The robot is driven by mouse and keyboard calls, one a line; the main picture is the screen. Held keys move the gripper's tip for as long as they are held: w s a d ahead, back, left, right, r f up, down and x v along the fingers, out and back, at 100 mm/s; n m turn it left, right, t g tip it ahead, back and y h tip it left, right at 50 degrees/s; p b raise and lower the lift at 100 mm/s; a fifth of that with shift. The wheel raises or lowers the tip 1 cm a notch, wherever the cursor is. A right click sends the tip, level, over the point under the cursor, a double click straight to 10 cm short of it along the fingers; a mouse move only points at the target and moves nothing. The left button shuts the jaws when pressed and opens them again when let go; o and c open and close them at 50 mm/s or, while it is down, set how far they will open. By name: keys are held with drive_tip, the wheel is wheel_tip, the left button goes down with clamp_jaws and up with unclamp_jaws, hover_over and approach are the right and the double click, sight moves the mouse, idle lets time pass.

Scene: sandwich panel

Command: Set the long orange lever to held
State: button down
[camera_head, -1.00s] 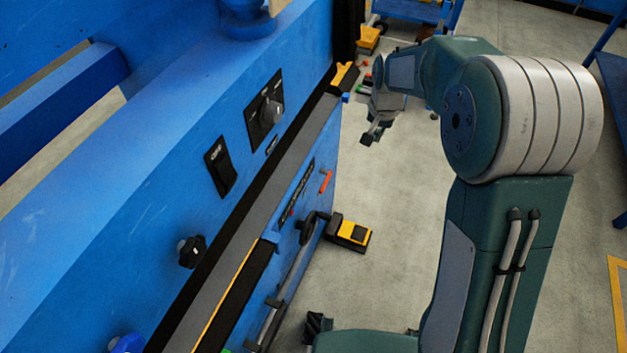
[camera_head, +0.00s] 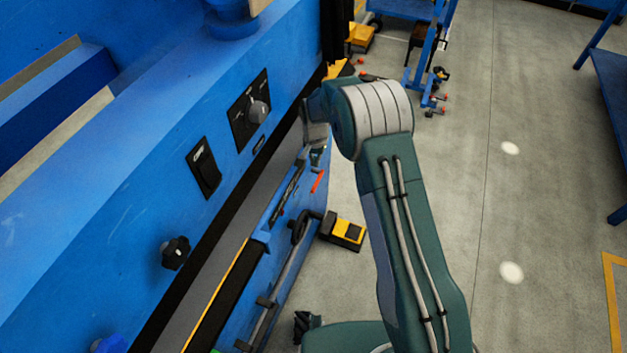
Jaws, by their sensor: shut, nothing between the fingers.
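A long, thin orange-red lever (camera_head: 318,182) sticks out from the lower front of the blue machine, beside a dark slotted strip. It looks tilted, and its setting marks are too small to read. My gripper (camera_head: 317,157) is just above the lever in the picture, close to the machine's front. It is shut and holds nothing. My own arm partly hides it, and I cannot tell whether it touches the lever.
A black rotary switch (camera_head: 257,110), a black rocker switch (camera_head: 204,168) and a black knob (camera_head: 175,252) sit on the blue panel. Open floor lies to the right.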

sight(315, 184)
drive_tip(key=shift+f, duration=0.15)
wheel_tip(315, 184, down, 10)
drive_tip(key=shift+r, duration=0.15)
idle(0.3)
